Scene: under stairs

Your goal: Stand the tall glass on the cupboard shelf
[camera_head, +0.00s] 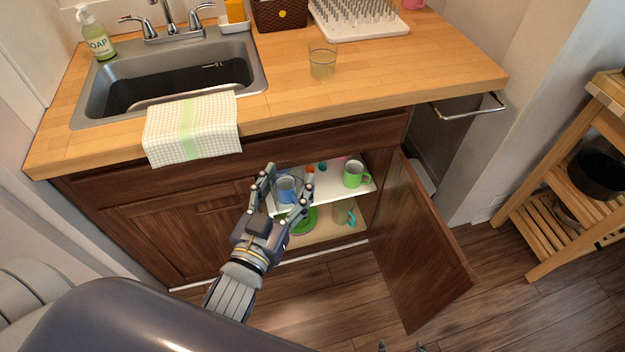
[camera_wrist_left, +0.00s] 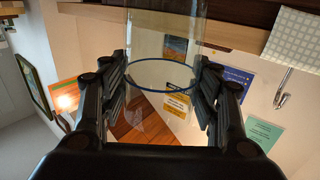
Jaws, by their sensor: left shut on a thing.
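My left gripper (camera_head: 288,176) is shut on the tall glass (camera_head: 287,190), at the opening of the cupboard under the counter. In the left wrist view the clear glass (camera_wrist_left: 163,50) stands between the two fingers and shows a dark blue rim. The white cupboard shelf (camera_head: 325,188) is partly hidden behind the gripper and glass. I cannot tell whether the glass touches the shelf. Two small dark tips, apart at the bottom edge of the head view, look like my right gripper (camera_head: 401,347), with nothing seen between them.
A green mug (camera_head: 354,174) stands on the shelf's right part. Below are a green dish (camera_head: 304,220) and another mug (camera_head: 343,214). The open cupboard door (camera_head: 415,245) juts out at the right. A drinking glass (camera_head: 322,62) stands on the counter (camera_head: 400,70).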

